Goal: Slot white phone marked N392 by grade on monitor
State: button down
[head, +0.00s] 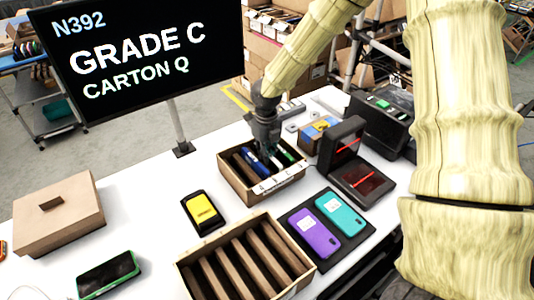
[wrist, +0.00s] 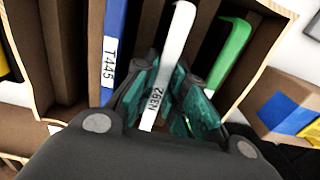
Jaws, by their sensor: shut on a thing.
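The monitor (head: 140,45) reads N392, GRADE C, CARTON Q. My gripper (head: 268,143) is at the far slotted carton (head: 238,187) in the head view. In the wrist view, my gripper (wrist: 166,97) is shut on the white phone (wrist: 176,40), whose edge label reads N392. The phone stands on edge among the carton's dividers, between a blue phone (wrist: 115,40) marked T445 and a green phone (wrist: 234,52). I cannot tell whether its lower edge rests on the carton floor. The carton's front lettering is too small to read.
An empty slotted carton (head: 184,268) stands nearer. Beside it, a dark tray (head: 292,217) holds purple and teal phones. A scanner with red lines (head: 362,180), a yellow-screened device (head: 203,210), a brown box (head: 60,220) and a green-edged phone (head: 108,275) are on the white table.

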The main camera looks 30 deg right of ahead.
jog(key=c, duration=1.4)
grip_release()
notch_tip(320, 180, up, 12)
jog(key=shift+r, duration=0.15)
notch_tip(320, 180, up, 7)
jog(key=p, duration=0.7)
jog(key=shift+f, duration=0.2)
